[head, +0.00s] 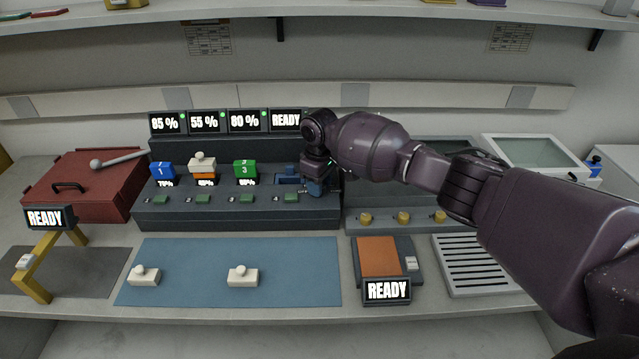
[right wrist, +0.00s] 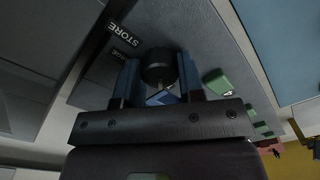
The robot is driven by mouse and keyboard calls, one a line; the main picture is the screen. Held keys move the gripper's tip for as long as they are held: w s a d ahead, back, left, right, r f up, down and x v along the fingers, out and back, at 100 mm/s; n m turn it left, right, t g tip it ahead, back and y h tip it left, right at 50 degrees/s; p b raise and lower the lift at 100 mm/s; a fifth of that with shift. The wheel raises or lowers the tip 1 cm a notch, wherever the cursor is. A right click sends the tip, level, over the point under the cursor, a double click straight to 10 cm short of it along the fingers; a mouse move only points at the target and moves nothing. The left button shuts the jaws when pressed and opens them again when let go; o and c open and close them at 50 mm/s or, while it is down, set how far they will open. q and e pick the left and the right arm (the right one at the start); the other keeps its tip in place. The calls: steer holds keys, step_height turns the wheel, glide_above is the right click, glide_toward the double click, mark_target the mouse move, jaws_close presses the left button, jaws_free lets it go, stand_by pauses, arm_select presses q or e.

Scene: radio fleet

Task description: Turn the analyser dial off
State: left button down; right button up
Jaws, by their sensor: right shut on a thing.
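A round black dial (right wrist: 158,65) shows in the right wrist view, on a grey panel near a black label reading STORE. A second, smaller label next to it is too small to read surely. My right gripper (right wrist: 157,82) has its blue fingers on either side of the dial, shut on it. In the head view my right gripper (head: 316,188) points down at the right end of the dark rack (head: 220,217), and its hand hides the dial there. The dial's exact setting cannot be told. My left gripper is not in view.
Blue (head: 162,170), white-orange (head: 203,165) and green (head: 245,170) units stand in the rack under lit screens. A red case (head: 85,185) is at left. Two white pieces lie on the blue mat (head: 190,255). A slotted tray (head: 480,263) is at right.

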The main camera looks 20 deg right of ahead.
steer(key=n, duration=0.3)
steer(key=shift+n, duration=0.3)
steer(key=n, duration=0.3)
steer(key=shift+n, duration=1)
steer(key=o, duration=0.9)
steer(key=shift+r, duration=0.15)
